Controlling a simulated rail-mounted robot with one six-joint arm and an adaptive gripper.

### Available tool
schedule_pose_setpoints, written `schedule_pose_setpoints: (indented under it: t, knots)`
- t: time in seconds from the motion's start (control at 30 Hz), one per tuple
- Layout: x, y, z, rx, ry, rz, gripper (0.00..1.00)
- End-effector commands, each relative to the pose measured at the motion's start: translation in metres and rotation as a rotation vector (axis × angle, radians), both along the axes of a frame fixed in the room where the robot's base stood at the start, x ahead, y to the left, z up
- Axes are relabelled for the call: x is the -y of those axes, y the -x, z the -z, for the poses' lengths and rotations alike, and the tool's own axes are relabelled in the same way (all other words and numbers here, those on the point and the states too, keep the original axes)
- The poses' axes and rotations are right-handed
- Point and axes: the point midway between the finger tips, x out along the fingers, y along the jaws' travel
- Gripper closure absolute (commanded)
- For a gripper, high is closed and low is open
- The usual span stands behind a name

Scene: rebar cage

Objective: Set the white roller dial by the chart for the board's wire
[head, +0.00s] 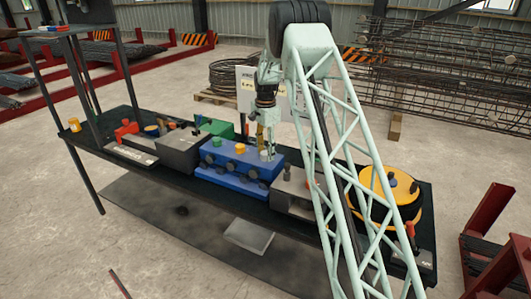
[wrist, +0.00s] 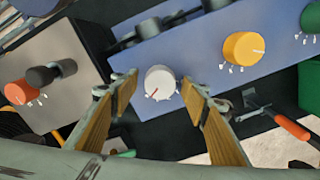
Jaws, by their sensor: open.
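The white roller dial (wrist: 161,82) sits on the blue housing (wrist: 195,45) in the wrist view. My gripper (wrist: 159,86) is open, with one finger on each side of the dial and a visible gap at both sides. In the head view my gripper (head: 269,154) is low over the right part of the blue housing (head: 232,180), and the dial is hard to make out there. A white panel (head: 246,84) with writing stands behind the bench, partly hidden by my arm; its text is unreadable.
On the blue housing are an orange dial (wrist: 243,48) and a green dial (wrist: 313,17). A grey box (wrist: 50,65) beside it carries a red-orange dial (wrist: 19,92) and a black knob (wrist: 42,76). A yellow drum (head: 402,188) stands at the bench's right end.

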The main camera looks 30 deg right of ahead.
Motion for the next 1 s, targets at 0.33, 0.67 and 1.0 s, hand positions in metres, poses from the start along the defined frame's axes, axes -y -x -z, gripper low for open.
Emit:
schedule_pose_setpoints:
  t: [0.33,0.67,1.0]
  knots:
    - [0.0,-0.001,-0.022,0.002,0.001,0.0,0.58]
    - [0.0,-0.001,-0.068,0.002,0.001,0.0,0.58]
    - [0.0,0.0,-0.109,0.001,0.0,0.0,0.58]
